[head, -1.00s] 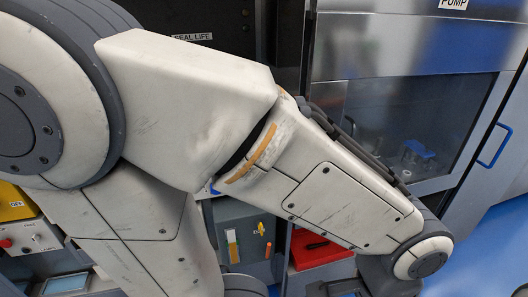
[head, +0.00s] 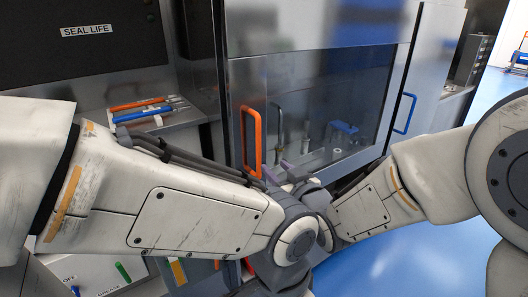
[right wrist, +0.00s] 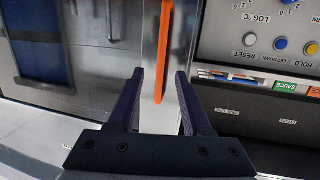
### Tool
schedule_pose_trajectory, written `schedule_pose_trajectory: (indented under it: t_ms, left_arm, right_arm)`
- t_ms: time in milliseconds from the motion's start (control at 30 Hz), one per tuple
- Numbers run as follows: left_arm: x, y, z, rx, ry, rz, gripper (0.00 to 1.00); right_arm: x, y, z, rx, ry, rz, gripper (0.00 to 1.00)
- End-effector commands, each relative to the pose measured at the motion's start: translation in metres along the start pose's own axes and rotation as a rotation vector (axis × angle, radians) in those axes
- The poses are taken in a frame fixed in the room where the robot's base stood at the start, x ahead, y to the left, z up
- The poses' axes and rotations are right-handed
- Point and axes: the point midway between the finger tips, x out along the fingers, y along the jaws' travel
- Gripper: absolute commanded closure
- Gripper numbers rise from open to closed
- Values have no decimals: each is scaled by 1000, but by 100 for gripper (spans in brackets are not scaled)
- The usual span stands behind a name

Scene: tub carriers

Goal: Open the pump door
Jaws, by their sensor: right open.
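The pump door (head: 236,95) is a grey metal-framed door with a dark window, and it looks shut in the head view. A vertical orange handle (head: 244,128) stands near its left edge. It also shows in the right wrist view (right wrist: 164,45). My right gripper (head: 278,172) is open at the handle's lower end. In the right wrist view its two dark purple fingers (right wrist: 160,76) stand left and right of the orange bar, with gaps on both sides. I cannot tell how deep the bar lies between them. My left arm crosses from the left, but its gripper is out of view.
A blue handle (head: 405,113) is on the panel to the right. Behind the window is a blue-topped fitting (head: 343,128). A shelf with orange and blue tools (head: 142,108) lies left of the door. A control panel (right wrist: 265,35) with buttons shows in the right wrist view. Blue floor is free at right.

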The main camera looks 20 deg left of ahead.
Motion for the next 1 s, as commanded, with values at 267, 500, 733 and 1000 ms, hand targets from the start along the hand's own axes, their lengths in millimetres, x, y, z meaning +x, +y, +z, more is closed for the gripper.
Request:
schedule_pose_trajectory:
  t_ms: [267,500,733,1000]
  left_arm:
    - [7,0,0,0,0,0,100]
    - [-8,1,0,0,1,0,100]
    - [-20,2,-1,0,1,0,100]
    - [-25,2,-1,0,0,0,100]
  right_arm:
    - [18,-2,-14,-4,157,-16,50]
    - [56,-2,-22,-4,157,-16,50]
    - [96,-3,-28,-4,156,-16,50]
    - [115,-4,-29,-4,156,-16,50]
